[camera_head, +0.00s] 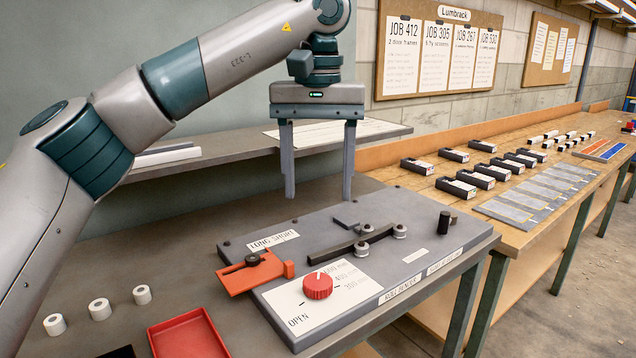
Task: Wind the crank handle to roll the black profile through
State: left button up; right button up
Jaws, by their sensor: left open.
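A grey roll bender plate (300,235) lies on the bench. A black profile (347,246) lies flat on it among small metal rollers (399,231). An upright black grip (444,221) stands near the plate's right end; it looks like the crank handle, but its arm cannot be made out. A small dark piece (346,222) lies behind the profile. My left gripper (318,194) points down, open and empty, above the plate's back part, left of the black grip and apart from it. My right gripper is out of view.
A red dial (318,286) sits on a white scale marked OPEN. An orange-red slide (252,270) lies at the plate's left. White rings (100,309) and a red tray (187,336) are at the front left. Black boxes (456,188) stand on the wooden bench at right.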

aim_at(447, 219)
jog(key=k+l, duration=0.8)
jog(key=l, duration=0.1)
